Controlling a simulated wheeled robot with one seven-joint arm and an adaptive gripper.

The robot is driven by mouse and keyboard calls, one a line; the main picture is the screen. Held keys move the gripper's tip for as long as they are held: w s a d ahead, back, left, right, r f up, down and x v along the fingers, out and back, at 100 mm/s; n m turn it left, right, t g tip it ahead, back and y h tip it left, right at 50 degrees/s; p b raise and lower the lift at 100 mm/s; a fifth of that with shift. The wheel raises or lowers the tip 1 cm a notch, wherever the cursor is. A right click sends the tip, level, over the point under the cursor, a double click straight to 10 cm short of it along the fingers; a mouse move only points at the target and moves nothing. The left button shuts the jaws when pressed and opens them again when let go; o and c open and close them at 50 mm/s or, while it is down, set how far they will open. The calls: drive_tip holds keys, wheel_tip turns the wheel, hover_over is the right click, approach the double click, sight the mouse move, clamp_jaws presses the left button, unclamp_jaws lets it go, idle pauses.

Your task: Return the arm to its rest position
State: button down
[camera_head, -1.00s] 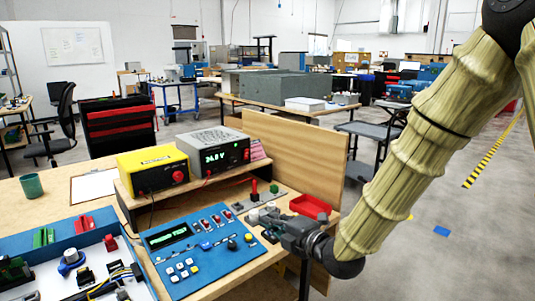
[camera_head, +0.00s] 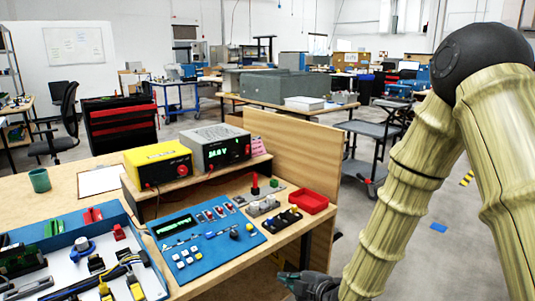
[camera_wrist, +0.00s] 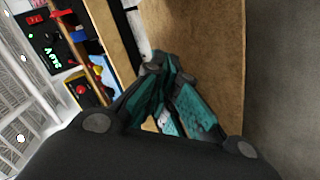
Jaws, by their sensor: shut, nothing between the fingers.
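My arm, in a beige ribbed cover, comes down the right side of the head view. My gripper (camera_head: 308,284) is low at the bottom edge of that view, in front of the workbench's right end and below its top. In the wrist view my gripper (camera_wrist: 170,88) shows its dark and teal fingers drawn together with nothing held. The wooden side of the bench (camera_wrist: 205,60) lies beyond the fingers there. Part of the gripper is cut off by the bottom of the head view.
The bench carries a blue analyser panel (camera_head: 205,236), a red tray (camera_head: 308,201), a yellow box (camera_head: 158,166) and a grey power supply (camera_head: 220,149). A wooden board (camera_head: 290,151) stands behind them. A grey cart (camera_head: 377,133) stands behind my arm. Open floor lies to the right.

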drive_tip(key=s+d+f+m+g+h, duration=0.25)
drive_tip(key=s+d+f+m, duration=0.25)
drive_tip(key=s+f, duration=0.5)
drive_tip(key=s+d+f+m+g+h, duration=0.3)
drive_tip(key=s+f+m, duration=0.35)
drive_tip(key=f, duration=0.65)
drive_tip(key=s+d+f+m+g+h, duration=0.1)
drive_tip(key=s+d+f+m+g, duration=0.3)
drive_tip(key=s, duration=0.7)
drive_tip(key=s+d+f+m+g+h, duration=0.1)
drive_tip(key=s+d+f+m, duration=0.35)
drive_tip(key=s, duration=0.65)
wheel_tip(320, 180, up, 16)
drive_tip(key=p, duration=1.6)
drive_tip(key=shift+w+f+n, duration=0.2)
drive_tip(key=shift+w+n, duration=0.15)
drive_tip(key=shift+n, duration=0.05)
